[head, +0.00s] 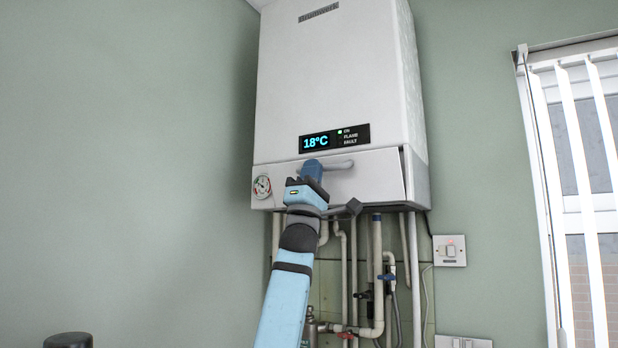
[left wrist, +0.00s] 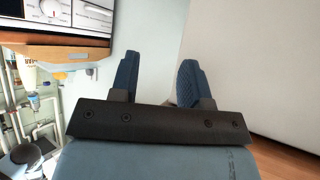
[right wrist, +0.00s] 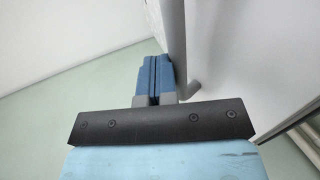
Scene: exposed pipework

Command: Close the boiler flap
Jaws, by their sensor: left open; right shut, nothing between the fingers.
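The boiler (head: 340,90) hangs on the wall. Its white flap (head: 370,180) is the lower front panel, with a bar handle (head: 340,165) across it. The flap stands nearly flush, with a dark narrow gap along its right edge. My right gripper (head: 312,168) is shut and empty, its fingertips at the left part of the handle, hiding some of it. In the right wrist view the shut fingers (right wrist: 156,75) are beside a pale surface and the handle (right wrist: 192,88); contact is unclear. My left gripper (left wrist: 160,75) is open and empty, away from the boiler.
Pipes with valves (head: 375,280) run below the boiler. A switch plate (head: 449,250) is on the wall to the right, and a window with vertical blinds (head: 575,180) is farther right. The left wrist view shows a white appliance with a knob (left wrist: 50,8). The left wall is bare.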

